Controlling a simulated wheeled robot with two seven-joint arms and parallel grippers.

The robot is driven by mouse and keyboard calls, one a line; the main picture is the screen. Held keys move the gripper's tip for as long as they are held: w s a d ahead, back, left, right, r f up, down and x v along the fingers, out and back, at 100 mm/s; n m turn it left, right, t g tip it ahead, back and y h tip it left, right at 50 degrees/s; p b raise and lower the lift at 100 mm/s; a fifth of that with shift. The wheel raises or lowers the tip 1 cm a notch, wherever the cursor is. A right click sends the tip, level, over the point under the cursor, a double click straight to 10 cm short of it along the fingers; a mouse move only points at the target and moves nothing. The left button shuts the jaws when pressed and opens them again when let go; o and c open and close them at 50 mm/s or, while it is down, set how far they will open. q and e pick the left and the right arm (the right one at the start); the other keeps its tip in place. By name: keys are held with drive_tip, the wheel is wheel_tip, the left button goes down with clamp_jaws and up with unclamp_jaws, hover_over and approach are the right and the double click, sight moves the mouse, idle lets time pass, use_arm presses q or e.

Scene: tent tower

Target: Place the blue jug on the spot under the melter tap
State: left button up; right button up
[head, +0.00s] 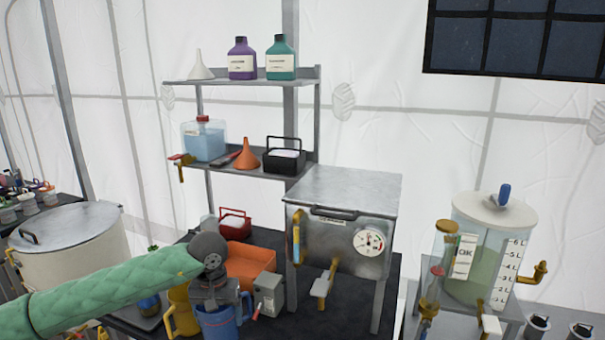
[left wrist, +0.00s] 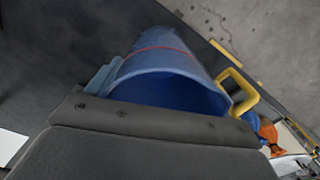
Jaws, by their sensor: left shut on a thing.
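The blue jug (head: 224,325) is in the lower middle of the head view, its lower part cut off by the frame edge. My left gripper (head: 215,297) is shut on it from above, at the rim. In the left wrist view the jug (left wrist: 165,62) fills the space before the gripper, with a red line around it. The metal melter box (head: 340,232) with a round gauge stands to the right of the jug. Its tap (head: 325,284) hangs at the front. The spot under the tap is not clearly marked. My right gripper does not show.
A yellow jug (head: 180,312) stands just left of the blue one. A small grey box (head: 268,295) lies between the blue jug and the melter. An orange bin (head: 248,262) is behind. The dark tabletop (head: 305,322) below the tap looks clear.

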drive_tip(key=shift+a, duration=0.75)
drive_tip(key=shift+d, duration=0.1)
use_arm(q)
drive_tip(key=shift+d, duration=0.1)
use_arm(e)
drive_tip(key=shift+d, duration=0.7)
